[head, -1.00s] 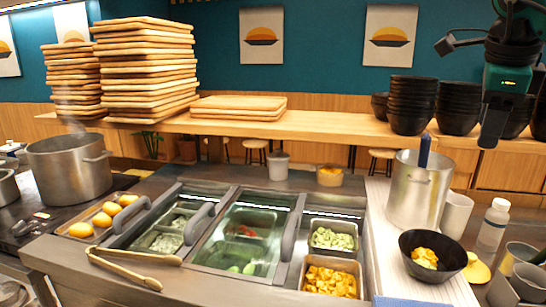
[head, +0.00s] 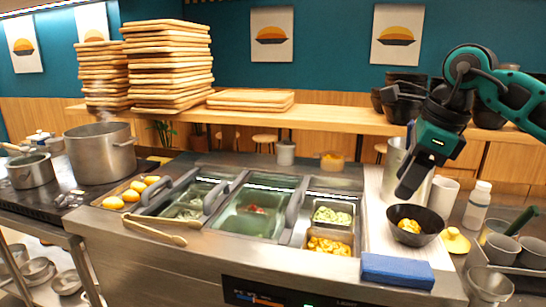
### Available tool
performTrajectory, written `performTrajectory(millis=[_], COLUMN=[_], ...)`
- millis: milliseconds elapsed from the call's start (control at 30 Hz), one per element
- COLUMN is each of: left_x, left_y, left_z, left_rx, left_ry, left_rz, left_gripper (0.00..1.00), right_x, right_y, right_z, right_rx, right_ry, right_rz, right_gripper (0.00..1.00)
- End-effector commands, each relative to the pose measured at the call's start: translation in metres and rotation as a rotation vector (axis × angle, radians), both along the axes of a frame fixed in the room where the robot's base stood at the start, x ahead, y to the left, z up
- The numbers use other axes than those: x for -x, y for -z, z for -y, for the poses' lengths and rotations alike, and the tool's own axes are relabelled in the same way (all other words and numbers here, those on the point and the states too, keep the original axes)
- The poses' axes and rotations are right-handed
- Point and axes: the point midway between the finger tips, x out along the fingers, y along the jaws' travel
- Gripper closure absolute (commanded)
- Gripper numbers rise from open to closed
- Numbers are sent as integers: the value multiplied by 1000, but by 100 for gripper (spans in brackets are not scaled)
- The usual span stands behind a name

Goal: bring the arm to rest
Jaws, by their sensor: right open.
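My right arm comes in from the upper right, in front of the stacked black bowls. Its gripper (head: 406,188) points down and to the left, open, with nothing seen in it. The fingers show nearly edge-on, so the gap between them is hard to see. The gripper looks apart from the bowl. My left gripper is not in view.
The counter has topping bins (head: 330,244), wooden tongs (head: 150,232), a blue block (head: 397,271), a white bottle (head: 477,207) and grey cups (head: 502,249). A stockpot (head: 100,153) stands at left. Wooden trays (head: 168,70) and stacked black bowls (head: 403,95) are on the back shelf.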

Motion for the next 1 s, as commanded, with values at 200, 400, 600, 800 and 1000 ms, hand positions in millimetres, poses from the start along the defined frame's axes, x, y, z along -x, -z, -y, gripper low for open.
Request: performTrajectory(millis=[200, 400, 600, 800, 1000], left_x=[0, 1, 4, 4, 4], left_y=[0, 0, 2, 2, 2], left_z=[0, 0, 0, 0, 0], left_rx=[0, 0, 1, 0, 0], left_ry=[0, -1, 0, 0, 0], left_rz=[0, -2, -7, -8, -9], left_gripper=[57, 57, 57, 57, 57], right_x=[24, 58, 73, 65, 54], right_y=[68, 88, 87, 103, 162], right_z=[-122, -205, -243, -235, -194], right_rx=[-457, -932, -1397, -1803, -2107], right_ry=[-109, -47, 181, 574, 1124], right_rz=[-159, -365, -609, -865, -1099], right_gripper=[46, 46, 46, 46, 46])
